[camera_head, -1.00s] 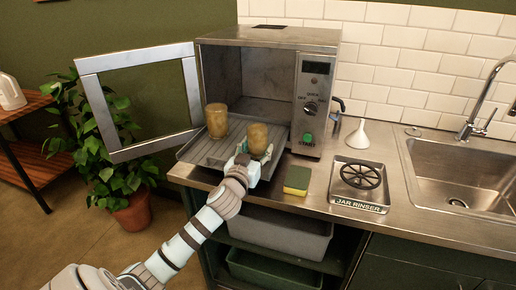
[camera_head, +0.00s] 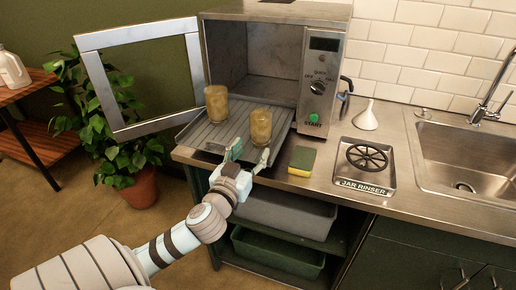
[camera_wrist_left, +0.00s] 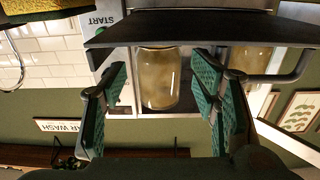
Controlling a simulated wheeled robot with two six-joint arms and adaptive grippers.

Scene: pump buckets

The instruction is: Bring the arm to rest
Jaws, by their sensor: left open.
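My left gripper (camera_head: 246,155) is open and empty, just in front of the pulled-out ribbed tray (camera_head: 207,137). In the left wrist view its two green-padded fingers (camera_wrist_left: 160,95) stand apart, with a jar (camera_wrist_left: 160,78) seen beyond them in an upside-down picture. That cloudy yellow-brown jar (camera_head: 261,127) stands on the right part of the tray, apart from the fingers. A second similar jar (camera_head: 217,111) stands further left and back on the tray. My right gripper is not in view.
The steel washer (camera_head: 269,69) has its door (camera_head: 146,78) open to the left. A sponge (camera_head: 302,161), a jar rinser (camera_head: 364,186), a white funnel (camera_head: 366,117) and a sink (camera_head: 465,155) lie along the counter. A plant (camera_head: 115,130) stands at left.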

